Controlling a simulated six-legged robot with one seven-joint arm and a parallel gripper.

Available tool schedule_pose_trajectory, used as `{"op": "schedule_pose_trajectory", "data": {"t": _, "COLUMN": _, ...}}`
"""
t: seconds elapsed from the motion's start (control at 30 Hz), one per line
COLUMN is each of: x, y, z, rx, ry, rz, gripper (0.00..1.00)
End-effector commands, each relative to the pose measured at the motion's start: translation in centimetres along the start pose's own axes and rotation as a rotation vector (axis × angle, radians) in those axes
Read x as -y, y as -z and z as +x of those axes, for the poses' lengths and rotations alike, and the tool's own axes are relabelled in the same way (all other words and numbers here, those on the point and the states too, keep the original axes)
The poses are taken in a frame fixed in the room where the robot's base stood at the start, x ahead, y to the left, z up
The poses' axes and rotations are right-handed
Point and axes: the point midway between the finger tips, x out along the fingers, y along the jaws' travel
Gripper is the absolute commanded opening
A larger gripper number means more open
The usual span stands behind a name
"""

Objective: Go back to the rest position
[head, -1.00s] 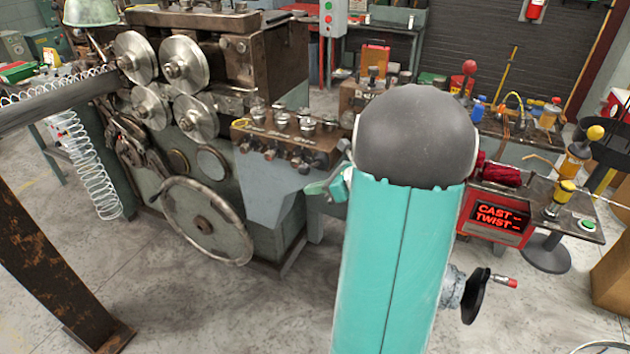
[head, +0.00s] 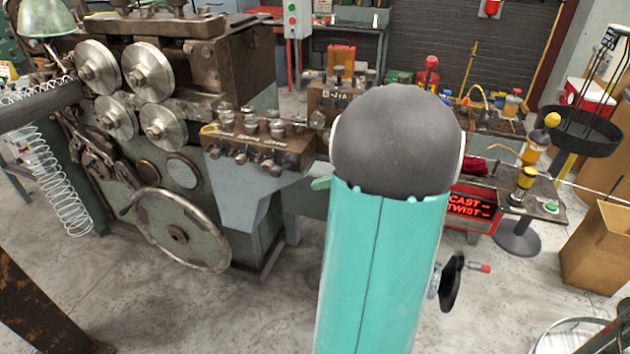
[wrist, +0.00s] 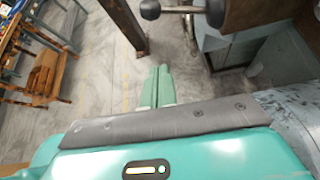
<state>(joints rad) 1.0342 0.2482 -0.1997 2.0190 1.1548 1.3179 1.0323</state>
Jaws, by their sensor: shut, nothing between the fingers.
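My gripper (wrist: 157,88) shows in the wrist view as two green fingers side by side, shut and empty, above bare grey floor. In the head view my teal arm with its dark rounded joint fills the centre. Only a small green piece of the arm's far end peeks out at its left edge, and the fingers are hidden there. In the wrist view a machine part with a dark knob on a metal bar lies ahead and to the right of the fingertips, apart from them.
The coiling machine (head: 240,215) with rollers and a handwheel (head: 180,233) stands left. A rusty post (head: 40,310) is at the lower left. A red CAST/TWIST display (head: 470,207) and a cardboard box (head: 600,250) are right. Wooden stools (wrist: 45,75) stand left in the wrist view.

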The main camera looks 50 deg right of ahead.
Motion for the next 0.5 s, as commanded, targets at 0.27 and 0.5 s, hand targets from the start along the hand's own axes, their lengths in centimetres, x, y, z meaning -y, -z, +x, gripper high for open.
{"op": "schedule_pose_trajectory", "data": {"t": 0.27, "x": -0.1, "y": 0.0, "z": 0.0, "rx": 0.0, "ry": 0.0, "rz": 0.0, "gripper": 0.0}}
{"op": "schedule_pose_trajectory", "data": {"t": 0.5, "x": -4.2, "y": -2.3, "z": 2.5, "rx": -0.076, "ry": -0.084, "rz": -0.195, "gripper": 0.0}}
